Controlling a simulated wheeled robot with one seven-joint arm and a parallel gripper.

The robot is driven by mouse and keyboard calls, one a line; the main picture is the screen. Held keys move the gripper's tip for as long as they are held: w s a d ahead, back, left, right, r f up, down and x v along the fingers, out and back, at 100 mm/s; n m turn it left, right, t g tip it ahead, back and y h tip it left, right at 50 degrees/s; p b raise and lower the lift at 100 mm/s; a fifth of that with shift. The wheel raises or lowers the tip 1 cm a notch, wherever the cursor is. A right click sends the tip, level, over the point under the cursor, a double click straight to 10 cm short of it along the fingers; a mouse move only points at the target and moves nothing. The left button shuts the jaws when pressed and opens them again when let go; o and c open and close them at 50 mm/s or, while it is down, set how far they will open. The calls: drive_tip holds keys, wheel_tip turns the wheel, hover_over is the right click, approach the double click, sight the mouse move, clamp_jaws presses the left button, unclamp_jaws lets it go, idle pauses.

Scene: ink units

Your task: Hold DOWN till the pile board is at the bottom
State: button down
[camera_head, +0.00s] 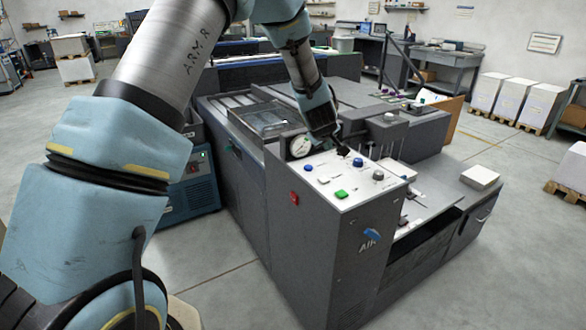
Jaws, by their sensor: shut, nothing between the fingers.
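A grey press unit (315,240) stands in the middle with a white control panel (358,188) on its top. My gripper (343,151) is shut and empty, pointing down at the panel's far edge. I cannot tell whether its tips touch anything. I cannot make out the pile board.
A blue lever (371,234) marked AIR and a red switch (294,198) are on the unit's sides. A low dark cabinet (470,215) with a white paper stack (480,177) adjoins at the right. Paper piles (503,97) stand farther back. The floor at front right is clear.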

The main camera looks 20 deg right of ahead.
sight(324, 180)
drive_tip(key=shift+w+a, duration=0.1)
drive_tip(key=shift+w, duration=0.1)
wheel_tip(324, 180, down, 9)
drive_tip(key=b, duration=0.7)
drive_tip(key=shift+r, duration=0.1)
idle(1.9)
drive_tip(key=shift+f+b, duration=0.4)
drive_tip(key=shift+b, duration=0.1)
drive_tip(key=shift+f+b, duration=0.4)
drive_tip(key=shift+f, duration=0.1)
idle(0.4)
drive_tip(key=shift+s+r, duration=0.1)
drive_tip(key=shift+r, duration=0.05)
idle(2.0)
drive_tip(key=shift+r+p, duration=0.7)
drive_tip(key=shift+r, duration=0.1)
